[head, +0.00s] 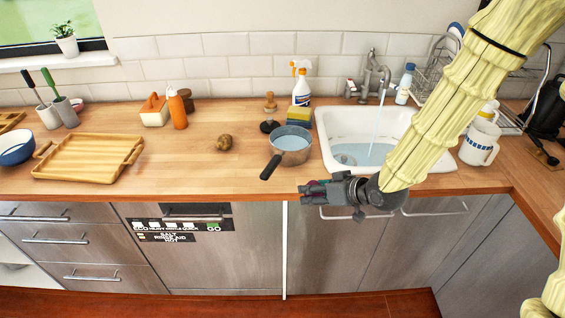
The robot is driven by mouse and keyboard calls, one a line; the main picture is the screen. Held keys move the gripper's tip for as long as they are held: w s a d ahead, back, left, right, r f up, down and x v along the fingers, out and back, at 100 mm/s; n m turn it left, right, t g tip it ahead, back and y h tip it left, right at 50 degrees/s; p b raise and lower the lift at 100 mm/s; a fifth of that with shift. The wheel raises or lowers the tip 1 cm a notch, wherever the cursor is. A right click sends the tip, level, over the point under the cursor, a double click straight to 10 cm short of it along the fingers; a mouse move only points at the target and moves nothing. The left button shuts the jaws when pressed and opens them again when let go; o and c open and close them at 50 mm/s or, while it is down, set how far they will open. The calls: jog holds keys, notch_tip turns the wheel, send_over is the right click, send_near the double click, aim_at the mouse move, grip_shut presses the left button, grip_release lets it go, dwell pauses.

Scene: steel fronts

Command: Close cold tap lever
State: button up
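The grey metal tap (370,76) stands behind the white sink (335,150), and a stream of water (376,130) runs from its spout into the basin. A small handle (351,88) shows at the left of the tap's base. Whether it is the cold lever is too small to tell. My gripper (306,190) is at the counter's front edge, left of and in front of the sink, pointing left and well apart from the tap. Its fingers are small and dark, so their opening is unclear. I see nothing held in it.
A pot of water (290,146) stands left of the sink, near my gripper. A spray bottle (301,85) and sponges (298,115) are behind it. A blue-capped bottle (405,84) stands right of the tap. A white jug (479,146) is right of the sink. The counter's middle is mostly clear.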

jog(key=shift+w+d+r, duration=0.1)
jog(key=shift+w, duration=0.05)
jog(key=p, duration=0.6)
send_over(302, 178)
jog(key=shift+w+f, duration=0.2)
jog(key=shift+f, duration=0.6)
jog(key=shift+w+f+p, duration=0.1)
jog(key=shift+f+p, duration=1.15)
jog(key=shift+f, duration=0.5)
jog(key=shift+f+b, duration=0.3)
jog(key=shift+f, duration=0.05)
jog(key=shift+s+f, duration=0.25)
